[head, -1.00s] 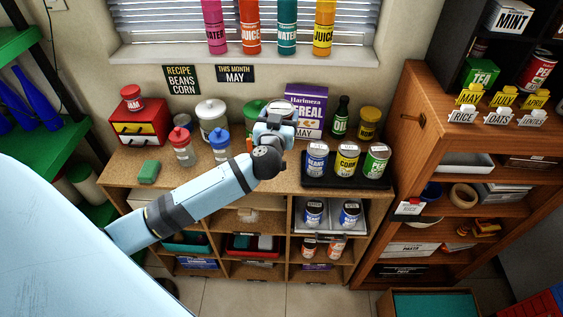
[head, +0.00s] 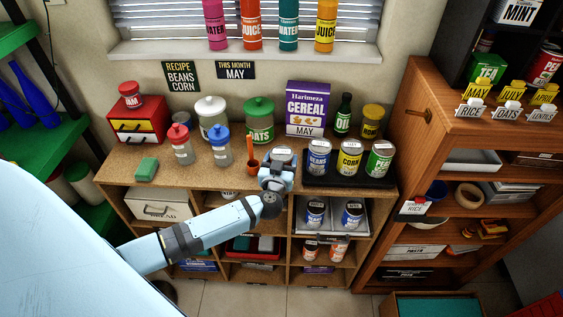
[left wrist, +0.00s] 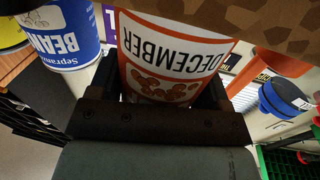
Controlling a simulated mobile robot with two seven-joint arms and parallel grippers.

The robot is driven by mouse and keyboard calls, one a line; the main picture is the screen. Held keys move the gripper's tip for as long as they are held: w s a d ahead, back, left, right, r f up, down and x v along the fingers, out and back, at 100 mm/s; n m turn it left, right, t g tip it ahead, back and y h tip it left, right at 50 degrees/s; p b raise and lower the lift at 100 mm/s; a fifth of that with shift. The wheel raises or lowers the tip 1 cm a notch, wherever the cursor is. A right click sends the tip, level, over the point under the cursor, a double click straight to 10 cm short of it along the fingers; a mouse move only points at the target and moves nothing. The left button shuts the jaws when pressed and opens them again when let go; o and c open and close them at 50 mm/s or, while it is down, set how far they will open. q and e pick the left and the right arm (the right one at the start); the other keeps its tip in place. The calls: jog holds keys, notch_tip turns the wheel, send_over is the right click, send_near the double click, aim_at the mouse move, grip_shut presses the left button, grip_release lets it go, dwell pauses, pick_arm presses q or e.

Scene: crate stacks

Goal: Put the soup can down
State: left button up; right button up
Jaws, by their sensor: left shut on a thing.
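My left gripper (head: 279,169) is shut on the soup can (head: 283,154), over the front part of the cork-brown counter, just left of the black tray. In the left wrist view the can (left wrist: 172,60) fills the space between the fingers. Its white label reads DECEMBER upside down, with orange bands and round orange-brown pictures. The gripper hides most of the can in the head view. The can's end is close to the counter surface (left wrist: 275,22); I cannot tell whether it touches. My right gripper is not in view.
The black tray (head: 340,182) holds blue, yellow and green cans; the blue BEANS can (head: 318,158) is nearest. An orange scoop (head: 252,160) stands close on the left. Behind are a green-lidded OATS jar (head: 259,122) and a CEREAL box (head: 307,108). Counter around the sponge (head: 147,169) is clear.

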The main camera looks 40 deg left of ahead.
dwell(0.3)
pick_arm(q)
jog(key=o, duration=1.2)
jog(key=shift+f, duration=0.2)
jog(key=shift+r, duration=0.15)
